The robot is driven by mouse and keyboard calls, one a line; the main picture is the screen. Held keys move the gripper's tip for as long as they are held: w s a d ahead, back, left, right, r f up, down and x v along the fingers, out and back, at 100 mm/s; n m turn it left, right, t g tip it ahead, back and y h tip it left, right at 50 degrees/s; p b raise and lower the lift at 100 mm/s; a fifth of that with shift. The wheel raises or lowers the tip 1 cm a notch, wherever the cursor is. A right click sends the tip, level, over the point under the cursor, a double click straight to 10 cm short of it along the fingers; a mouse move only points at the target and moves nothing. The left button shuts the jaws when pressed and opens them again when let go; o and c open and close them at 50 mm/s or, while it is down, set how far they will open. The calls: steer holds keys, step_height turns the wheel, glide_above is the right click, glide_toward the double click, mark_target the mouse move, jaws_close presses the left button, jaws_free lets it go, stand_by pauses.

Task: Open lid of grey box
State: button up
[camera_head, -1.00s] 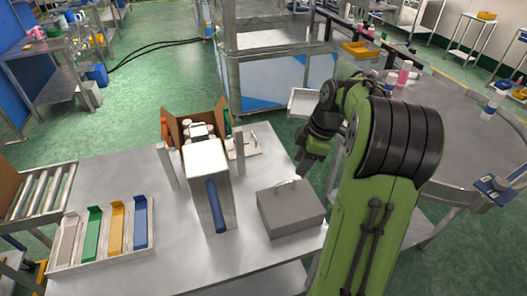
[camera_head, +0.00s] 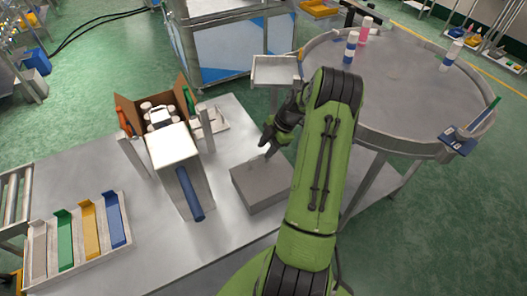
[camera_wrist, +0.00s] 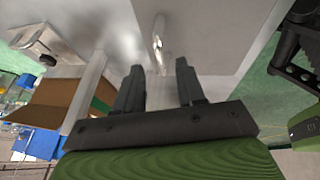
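The grey box (camera_head: 258,186) sits on the metal table with its lid closed. In the wrist view its pale lid (camera_wrist: 215,28) fills the upper middle, with a shiny curved handle (camera_wrist: 159,42) standing on it. My gripper (camera_wrist: 160,75) is open and empty. The handle lies just beyond the fingertips, roughly in line with the gap between them, and appears apart from them. In the head view my gripper (camera_head: 266,150) is at the far edge of the box, just above the lid. My arm hides the box's right end.
A white-topped stand with a blue roll (camera_head: 190,194) is left of the box. Behind it is an open cardboard box (camera_head: 128,110) with white-topped items. A tray of coloured bins (camera_head: 80,235) is at the front left. A round table (camera_head: 400,105) holds cans at right.

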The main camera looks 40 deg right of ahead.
mark_target(265, 171)
steer(key=shift+x, duration=1.4)
jaws_close()
